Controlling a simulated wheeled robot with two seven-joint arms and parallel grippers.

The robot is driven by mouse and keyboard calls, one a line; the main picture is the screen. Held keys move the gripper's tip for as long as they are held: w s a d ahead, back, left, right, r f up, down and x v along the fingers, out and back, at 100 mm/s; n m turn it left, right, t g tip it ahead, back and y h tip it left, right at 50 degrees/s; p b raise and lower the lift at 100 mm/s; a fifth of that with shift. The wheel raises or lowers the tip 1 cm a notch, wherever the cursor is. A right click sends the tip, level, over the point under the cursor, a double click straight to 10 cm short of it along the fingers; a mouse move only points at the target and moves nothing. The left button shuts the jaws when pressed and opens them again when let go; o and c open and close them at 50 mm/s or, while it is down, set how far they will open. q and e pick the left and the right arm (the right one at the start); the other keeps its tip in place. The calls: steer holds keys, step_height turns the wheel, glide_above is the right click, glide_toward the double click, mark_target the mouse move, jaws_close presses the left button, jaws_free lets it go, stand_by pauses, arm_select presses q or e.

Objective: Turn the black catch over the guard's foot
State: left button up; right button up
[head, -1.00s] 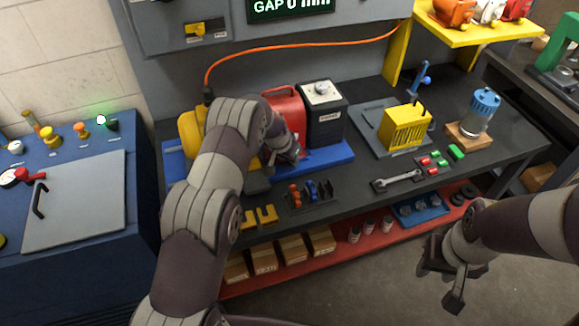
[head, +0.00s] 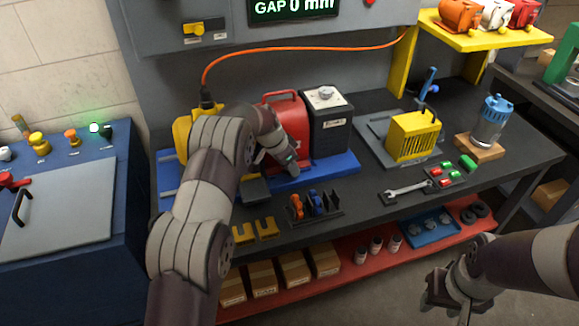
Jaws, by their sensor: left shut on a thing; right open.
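The red guard (head: 284,106) with its handle stands on the blue base rail (head: 325,166), between the yellow motor (head: 184,135) and a black box with a dial (head: 327,122). My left arm crosses in front of the motor. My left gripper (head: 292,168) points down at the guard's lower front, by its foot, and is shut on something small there. The black catch is not clearly seen; the gripper covers that spot, so what it holds appears to be the catch. My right gripper (head: 447,298) is open and empty, low at the right in front of the bench.
Yellow forked shims (head: 255,231), a rack with blue and orange pieces (head: 315,205) and a wrench (head: 407,189) lie along the bench front. A yellow slotted guard (head: 413,136) stands further right. An orange cable (head: 300,52) runs behind. The display (head: 293,8) reads GAP 0 mm.

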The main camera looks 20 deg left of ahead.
arm_select(q)
steer(key=o, duration=1)
steer(key=shift+o, duration=0.2)
steer(key=shift+a, duration=0.1)
steer(key=shift+r, duration=0.15)
steer(key=b+v, duration=0.2)
steer(key=v, duration=1)
steer(key=shift+s+r, duration=0.25)
